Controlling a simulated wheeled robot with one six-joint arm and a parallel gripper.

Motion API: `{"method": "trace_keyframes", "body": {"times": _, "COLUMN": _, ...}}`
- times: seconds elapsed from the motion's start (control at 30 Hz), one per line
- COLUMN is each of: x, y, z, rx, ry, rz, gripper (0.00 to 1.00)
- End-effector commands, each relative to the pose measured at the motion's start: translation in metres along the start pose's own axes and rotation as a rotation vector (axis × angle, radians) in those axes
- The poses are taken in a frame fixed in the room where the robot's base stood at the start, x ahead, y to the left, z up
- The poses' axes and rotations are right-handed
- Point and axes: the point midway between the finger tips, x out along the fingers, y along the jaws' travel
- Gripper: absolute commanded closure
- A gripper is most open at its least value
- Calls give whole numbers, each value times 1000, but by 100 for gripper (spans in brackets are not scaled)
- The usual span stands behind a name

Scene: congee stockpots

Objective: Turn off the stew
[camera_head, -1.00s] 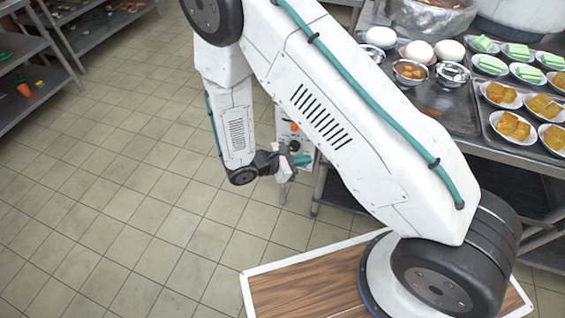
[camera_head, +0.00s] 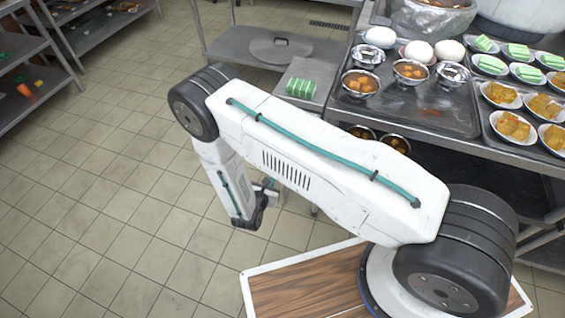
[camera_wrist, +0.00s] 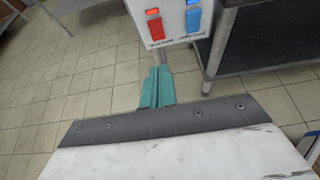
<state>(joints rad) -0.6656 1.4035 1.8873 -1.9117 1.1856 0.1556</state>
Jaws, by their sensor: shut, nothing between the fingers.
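In the wrist view, a white switch panel (camera_wrist: 175,38) shows at the top, cut off by the frame edge. It carries a red switch (camera_wrist: 155,25) on the left and a blue switch (camera_wrist: 193,18) on the right, both with lit tops. The small labels below them are too small to read. My gripper (camera_wrist: 158,72) has teal fingers, shut together and empty. The fingertips appear just below the panel's lower edge in the picture, with no contact visible. In the head view my arm hides the panel and most of the gripper.
A metal table (camera_head: 465,142) at the right bears trays with bowls, plates of food and a large pot (camera_head: 430,18). A lower steel stand (camera_head: 245,45) holds a round lid (camera_head: 282,48) and green-striped pieces (camera_head: 300,88). Shelves (camera_head: 30,50) stand left; the tiled floor between is clear.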

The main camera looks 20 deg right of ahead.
Motion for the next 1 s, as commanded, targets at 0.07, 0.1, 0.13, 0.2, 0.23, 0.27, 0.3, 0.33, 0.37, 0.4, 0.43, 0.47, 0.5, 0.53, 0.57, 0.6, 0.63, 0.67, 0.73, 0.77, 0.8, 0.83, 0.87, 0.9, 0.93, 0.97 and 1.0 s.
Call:
{"method": "trace_keyframes", "body": {"times": 0.07, "x": 0, "y": 0, "z": 0, "rx": 0, "ry": 0, "rz": -1, "gripper": 100}}
{"method": "trace_keyframes", "body": {"times": 0.1, "x": 0, "y": 0, "z": 0, "rx": 0, "ry": 0, "rz": -1, "gripper": 100}}
{"method": "trace_keyframes", "body": {"times": 0.13, "x": 1, "y": 0, "z": 0, "rx": 0, "ry": 0, "rz": -1, "gripper": 100}}
{"method": "trace_keyframes", "body": {"times": 0.2, "x": 4, "y": -1, "z": 0, "rx": 0, "ry": 0, "rz": -3, "gripper": 100}}
{"method": "trace_keyframes", "body": {"times": 0.23, "x": 7, "y": -1, "z": 0, "rx": 0, "ry": 0, "rz": -4, "gripper": 100}}
{"method": "trace_keyframes", "body": {"times": 0.27, "x": 10, "y": -1, "z": 0, "rx": 0, "ry": 0, "rz": -4, "gripper": 100}}
{"method": "trace_keyframes", "body": {"times": 0.3, "x": 15, "y": -2, "z": 0, "rx": 1, "ry": 0, "rz": -5, "gripper": 100}}
{"method": "trace_keyframes", "body": {"times": 0.33, "x": 20, "y": -2, "z": 0, "rx": 1, "ry": 0, "rz": -6, "gripper": 100}}
{"method": "trace_keyframes", "body": {"times": 0.37, "x": 25, "y": -2, "z": 0, "rx": 2, "ry": 0, "rz": -6, "gripper": 100}}
{"method": "trace_keyframes", "body": {"times": 0.4, "x": 33, "y": -2, "z": 0, "rx": 3, "ry": 0, "rz": -6, "gripper": 100}}
{"method": "trace_keyframes", "body": {"times": 0.43, "x": 39, "y": -2, "z": 0, "rx": 4, "ry": 0, "rz": -7, "gripper": 100}}
{"method": "trace_keyframes", "body": {"times": 0.47, "x": 46, "y": -2, "z": 0, "rx": 3, "ry": 0, "rz": -6, "gripper": 100}}
{"method": "trace_keyframes", "body": {"times": 0.5, "x": 55, "y": -3, "z": 0, "rx": 2, "ry": -1, "rz": -8, "gripper": 100}}
{"method": "trace_keyframes", "body": {"times": 0.53, "x": 61, "y": -2, "z": 0, "rx": 3, "ry": -1, "rz": -6, "gripper": 100}}
{"method": "trace_keyframes", "body": {"times": 0.57, "x": 68, "y": -2, "z": 0, "rx": 4, "ry": -1, "rz": -6, "gripper": 100}}
{"method": "trace_keyframes", "body": {"times": 0.6, "x": 77, "y": -2, "z": 0, "rx": 3, "ry": -1, "rz": -7, "gripper": 100}}
{"method": "trace_keyframes", "body": {"times": 0.63, "x": 83, "y": -2, "z": 0, "rx": 3, "ry": -1, "rz": -6, "gripper": 100}}
{"method": "trace_keyframes", "body": {"times": 0.67, "x": 89, "y": -2, "z": 0, "rx": 2, "ry": -1, "rz": -7, "gripper": 100}}
{"method": "trace_keyframes", "body": {"times": 0.73, "x": 103, "y": -2, "z": 1, "rx": 3, "ry": -1, "rz": -5, "gripper": 100}}
{"method": "trace_keyframes", "body": {"times": 0.77, "x": 107, "y": -2, "z": 4, "rx": 4, "ry": -2, "rz": -5, "gripper": 100}}
{"method": "trace_keyframes", "body": {"times": 0.8, "x": 112, "y": -1, "z": 8, "rx": 4, "ry": -2, "rz": -5, "gripper": 100}}
{"method": "trace_keyframes", "body": {"times": 0.83, "x": 116, "y": -1, "z": 11, "rx": 3, "ry": -2, "rz": -5, "gripper": 100}}
{"method": "trace_keyframes", "body": {"times": 0.87, "x": 120, "y": -1, "z": 13, "rx": 3, "ry": -2, "rz": -4, "gripper": 100}}
{"method": "trace_keyframes", "body": {"times": 0.9, "x": 123, "y": -1, "z": 15, "rx": 3, "ry": -1, "rz": -4, "gripper": 100}}
{"method": "trace_keyframes", "body": {"times": 0.93, "x": 126, "y": -1, "z": 16, "rx": 3, "ry": -1, "rz": -4, "gripper": 100}}
{"method": "trace_keyframes", "body": {"times": 0.97, "x": 128, "y": -1, "z": 18, "rx": 3, "ry": -1, "rz": -4, "gripper": 100}}
{"method": "trace_keyframes", "body": {"times": 1.0, "x": 130, "y": -1, "z": 19, "rx": 2, "ry": 0, "rz": -4, "gripper": 100}}
